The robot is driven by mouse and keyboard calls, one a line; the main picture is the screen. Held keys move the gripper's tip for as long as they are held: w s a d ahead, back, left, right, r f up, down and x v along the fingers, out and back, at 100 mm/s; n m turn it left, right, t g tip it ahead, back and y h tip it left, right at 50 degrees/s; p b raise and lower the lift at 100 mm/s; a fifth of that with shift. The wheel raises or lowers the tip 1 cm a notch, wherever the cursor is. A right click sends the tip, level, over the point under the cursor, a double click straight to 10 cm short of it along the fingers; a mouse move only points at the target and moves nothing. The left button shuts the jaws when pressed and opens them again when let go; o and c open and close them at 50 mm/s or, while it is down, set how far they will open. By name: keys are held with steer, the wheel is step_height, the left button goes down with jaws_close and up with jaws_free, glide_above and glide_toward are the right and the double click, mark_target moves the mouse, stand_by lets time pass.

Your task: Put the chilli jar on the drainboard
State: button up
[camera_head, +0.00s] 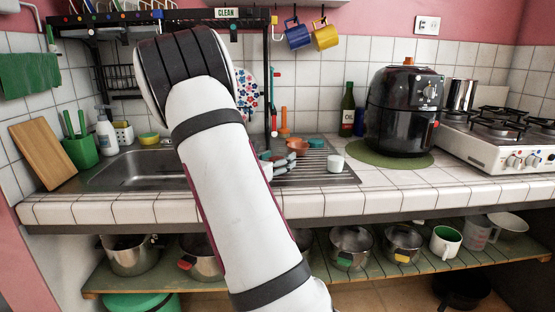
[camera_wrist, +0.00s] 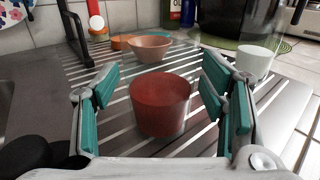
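A dark red, slightly tapered round container (camera_wrist: 160,106), which looks like the chilli jar, stands upright on the ribbed metal drainboard (camera_wrist: 278,92) in the wrist view. No label is readable on it. My gripper (camera_wrist: 164,92) is open, with teal finger pads left and right of the red container and a visible gap on each side. The drainboard (camera_head: 345,178) also shows in the head view, right of the sink.
An orange-brown bowl (camera_wrist: 150,48) stands behind the red container on the drainboard, with a white cup (camera_wrist: 254,62) at the right. A black air fryer (camera_head: 402,110) and an oil bottle (camera_head: 347,108) stand beyond.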

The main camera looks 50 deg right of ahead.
steer(key=shift+r, duration=0.25)
steer(key=a, duration=0.4)
steer(key=a+p, duration=0.1)
steer(key=a, duration=0.7)
steer(key=shift+s+p, duration=0.35)
steer(key=shift+p, duration=0.05)
steer(key=s+a+r+m+g+y, duration=0.1)
steer(key=s+a+m+g+y, duration=0.1)
steer(key=s+a+m+y, duration=0.5)
steer(key=s+a+r+m+g+y, duration=0.15)
steer(key=s+a+m+g, duration=0.35)
steer(key=s, duration=0.6)
steer(key=s+a+m+t+y, duration=0.3)
steer(key=s+a+y, duration=0.1)
steer(key=a, duration=0.7)
steer(key=s+a+f+m+t+y, duration=0.1)
steer(key=s+a+m+t+y, duration=0.2)
steer(key=a, duration=0.8)
steer(key=s+t+y, duration=0.1)
steer(key=s+y, duration=0.1)
steer(key=s, duration=0.1)
steer(key=shift+f+m, duration=0.15)
steer(key=shift+m, duration=0.25)
steer(key=shift+d, duration=0.1)
